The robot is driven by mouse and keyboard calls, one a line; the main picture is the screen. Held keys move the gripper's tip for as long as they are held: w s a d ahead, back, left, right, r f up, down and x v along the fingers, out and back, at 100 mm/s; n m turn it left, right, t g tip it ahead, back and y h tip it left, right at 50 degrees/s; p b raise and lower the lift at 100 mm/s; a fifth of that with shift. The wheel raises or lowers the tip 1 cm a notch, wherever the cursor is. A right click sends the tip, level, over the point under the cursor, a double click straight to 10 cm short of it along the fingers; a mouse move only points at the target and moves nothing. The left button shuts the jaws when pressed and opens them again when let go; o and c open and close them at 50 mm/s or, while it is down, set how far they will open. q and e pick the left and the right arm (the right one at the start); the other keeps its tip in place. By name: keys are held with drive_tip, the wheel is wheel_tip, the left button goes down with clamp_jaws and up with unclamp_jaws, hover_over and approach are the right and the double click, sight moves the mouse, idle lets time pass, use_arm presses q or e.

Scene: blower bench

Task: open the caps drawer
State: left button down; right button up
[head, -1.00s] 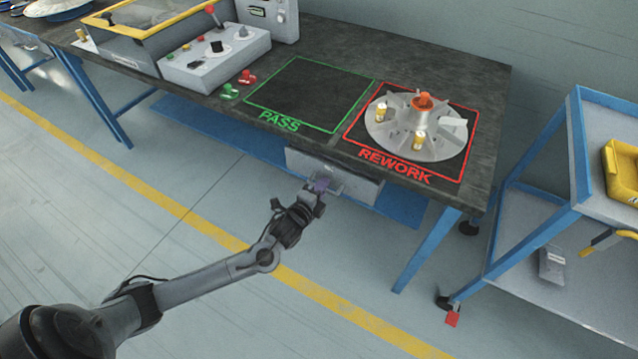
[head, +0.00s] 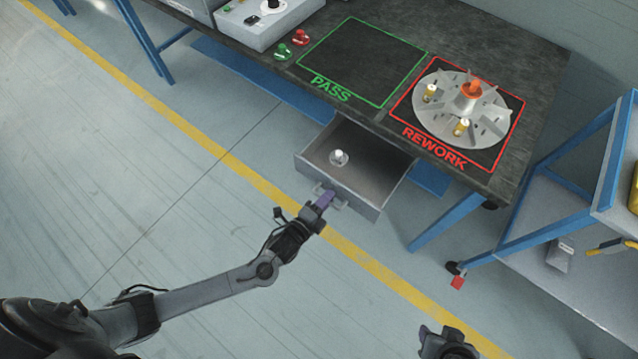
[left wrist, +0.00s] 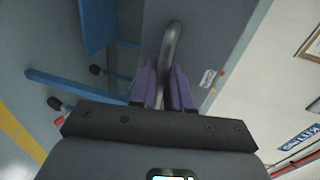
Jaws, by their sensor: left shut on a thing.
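The caps drawer (head: 325,178) under the bench is pulled out, and its inside shows in the head view. A small white cap-like piece (head: 339,157) stands on the drawer floor. My left gripper (head: 325,200) is at the drawer front, shut on its handle. In the left wrist view the curved grey handle (left wrist: 171,50) runs between the purple fingers of my left gripper (left wrist: 164,88). Part of my right arm shows at the bottom edge of the head view; its fingertips cannot be made out.
On the bench (head: 440,35) a finned rotor (head: 440,103) lies in the red REWORK square. The green PASS square (head: 362,60) is empty. A blue-framed cart (head: 560,215) stands at the right. The floor before the drawer is clear.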

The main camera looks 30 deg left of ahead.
use_arm(q)
drive_tip(key=shift+s, duration=0.25)
drive_tip(key=c, duration=1.3)
unclamp_jaws()
drive_tip(key=shift+a, duration=0.1)
drive_tip(key=shift+c, duration=0.2)
drive_tip(key=p+v, duration=0.3)
drive_tip(key=v, duration=0.7)
drive_tip(key=shift+s+r, duration=0.15)
drive_tip(key=shift+s, duration=0.2)
